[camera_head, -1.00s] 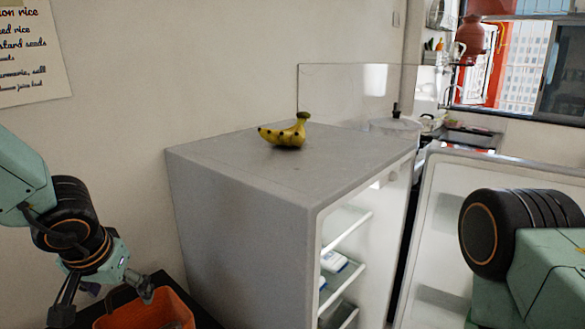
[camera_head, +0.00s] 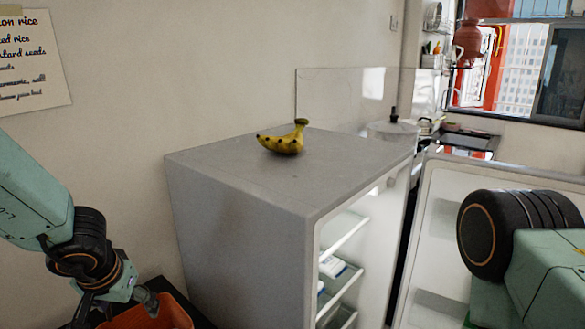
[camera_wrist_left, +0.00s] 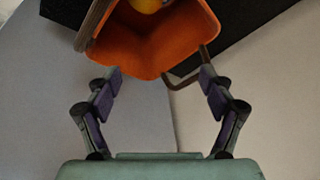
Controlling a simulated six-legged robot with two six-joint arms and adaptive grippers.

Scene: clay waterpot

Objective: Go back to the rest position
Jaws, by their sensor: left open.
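My left gripper (camera_head: 115,308) is at the lower left of the head view, beside the orange container (camera_head: 168,312). In the left wrist view the two fingers of the left gripper (camera_wrist_left: 158,78) are spread apart with nothing between them. The orange container (camera_wrist_left: 150,52) lies beyond the fingertips, with a round yellow thing (camera_wrist_left: 148,4) partly seen in it. Part of my right arm shows at the right of the head view, but its gripper is out of the picture.
A grey fridge (camera_head: 240,220) stands in the middle with its door (camera_head: 440,215) open to the right. Bananas (camera_head: 284,140) lie on top of it. The container rests on a dark surface (camera_wrist_left: 240,25) by the wall. A stove area with a pot (camera_head: 394,128) is behind.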

